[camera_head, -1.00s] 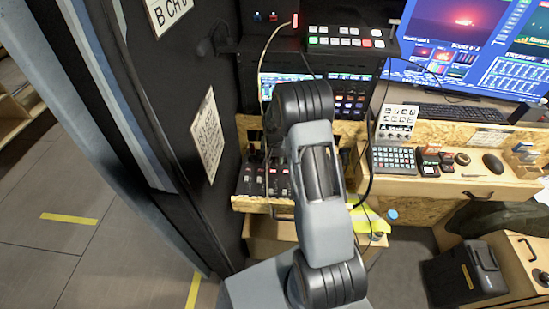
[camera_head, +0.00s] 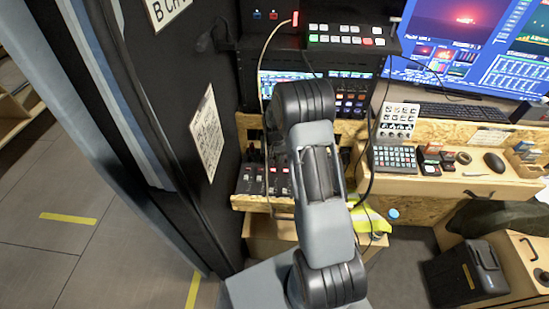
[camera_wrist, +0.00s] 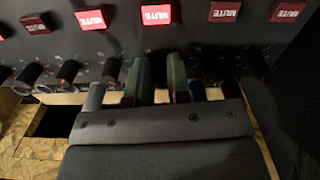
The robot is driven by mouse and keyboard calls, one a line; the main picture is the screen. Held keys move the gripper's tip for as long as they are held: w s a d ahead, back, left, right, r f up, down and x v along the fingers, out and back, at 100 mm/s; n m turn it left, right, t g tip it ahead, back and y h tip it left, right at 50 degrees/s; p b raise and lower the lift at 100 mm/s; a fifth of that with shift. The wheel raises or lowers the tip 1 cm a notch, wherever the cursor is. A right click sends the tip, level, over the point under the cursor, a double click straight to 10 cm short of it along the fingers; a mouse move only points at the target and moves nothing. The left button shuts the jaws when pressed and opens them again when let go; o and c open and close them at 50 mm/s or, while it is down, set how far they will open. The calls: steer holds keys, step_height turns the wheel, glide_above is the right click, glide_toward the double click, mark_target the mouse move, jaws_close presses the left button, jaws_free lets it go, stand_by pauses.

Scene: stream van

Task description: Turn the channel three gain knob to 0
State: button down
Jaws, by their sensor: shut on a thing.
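The mixer panel shows at the top of the wrist view, with a row of red MUTE buttons (camera_wrist: 157,14) and a row of dark knobs (camera_wrist: 110,70) below them. In the head view the mixer (camera_head: 252,180) stands on a wooden shelf, partly behind my arm. My gripper (camera_wrist: 160,66) is at the knob row, below the middle MUTE button. Its two green fingers are close together, shut on a knob that they mostly hide. The knob's pointer and scale cannot be read. In the head view my arm hides the gripper.
Neighbouring knobs stand close on both sides of my fingers. A hanging cable (camera_head: 264,60) runs down left of my arm. A black wall panel (camera_head: 205,190) is at the left. A desk with a button pad (camera_head: 394,158) and a mouse (camera_head: 494,162) is at the right.

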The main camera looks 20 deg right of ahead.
steer(key=n+b, duration=0.2)
steer(key=n, duration=0.2)
steer(key=shift+f, duration=0.1)
steer(key=n+b, duration=0.1)
steer(key=n, duration=0.3)
steer(key=n+b, duration=0.1)
steer(key=n, duration=0.3)
steer(key=shift+n, duration=0.3)
steer(key=shift+n+b, duration=0.55)
steer(key=shift+n, duration=1.25)
steer(key=shift+s+n, duration=0.1)
steer(key=shift+n, duration=0.2)
steer(key=c, duration=1.1)
jaws_free()
steer(key=shift+r, duration=0.2)
